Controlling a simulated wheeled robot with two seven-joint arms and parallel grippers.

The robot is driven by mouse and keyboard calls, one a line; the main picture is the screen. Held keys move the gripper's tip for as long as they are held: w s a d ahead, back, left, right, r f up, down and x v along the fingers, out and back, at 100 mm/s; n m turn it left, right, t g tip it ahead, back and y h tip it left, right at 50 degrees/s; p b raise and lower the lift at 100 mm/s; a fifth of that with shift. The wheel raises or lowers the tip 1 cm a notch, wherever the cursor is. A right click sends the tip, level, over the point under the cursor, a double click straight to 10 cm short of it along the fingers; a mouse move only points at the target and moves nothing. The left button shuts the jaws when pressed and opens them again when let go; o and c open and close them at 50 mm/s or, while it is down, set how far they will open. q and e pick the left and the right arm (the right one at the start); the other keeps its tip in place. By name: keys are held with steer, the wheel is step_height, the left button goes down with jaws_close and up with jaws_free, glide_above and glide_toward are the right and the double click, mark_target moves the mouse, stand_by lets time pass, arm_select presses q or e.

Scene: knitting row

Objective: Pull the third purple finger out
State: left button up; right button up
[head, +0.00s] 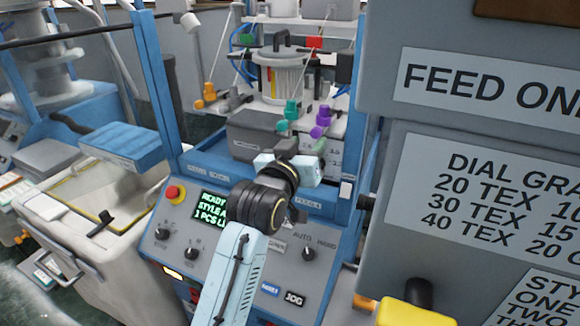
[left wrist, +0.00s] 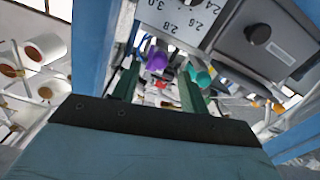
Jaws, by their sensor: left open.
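Beside the knitting machine's glass-sided cylinder (head: 283,75), a purple finger (head: 321,122) stands on a thin rod, with a teal finger (head: 291,109) just to its left. An orange finger (head: 209,95) is farther left. Neither looks gripped.
Blue machine posts (head: 155,85) frame the work space on both sides. A control panel (head: 240,225) with a red button lies below. A grey cabinet (head: 385,135) with printed signs blocks the right. A grey box (head: 255,135) sits left of the teal finger.

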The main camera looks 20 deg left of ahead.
arm_select(q)
steer(key=s+a, duration=0.1)
steer(key=s, duration=0.8)
steer(key=shift+b, duration=0.4)
steer(key=s+a+f+m+g+y, duration=0.1)
steer(key=s+f+g, duration=0.25)
steer(key=f, duration=0.45)
steer(key=s+a+f+g, duration=0.2)
steer(key=s+f+g, duration=0.15)
steer(key=f, duration=0.45)
steer(key=s+a+f+m+g+y, duration=0.1)
steer(key=s+a+f+g, duration=0.15)
steer(key=s+f, duration=0.5)
steer(key=s+a+f+m+g, duration=0.1)
steer(key=s+f+g, duration=0.35)
steer(key=s, duration=0.55)
steer(key=s+f+g+b, duration=0.1)
steer(key=s+f+b, duration=0.1)
steer(key=f, duration=1.4)
steer(key=s+f+g+b, duration=0.1)
steer(key=s+f+b, duration=0.15)
steer(key=f, duration=1.35)
steer(key=s+a+f+b, duration=0.1)
steer(key=s+f, duration=0.6)
steer(key=f, duration=0.1)
steer(key=s+a+f+b, duration=0.2)
steer(key=s+f, duration=0.6)
steer(key=shift+a+f+g, duration=0.2)
steer(key=shift+a+g, duration=0.05)
steer(key=shift+g, duration=0.15)
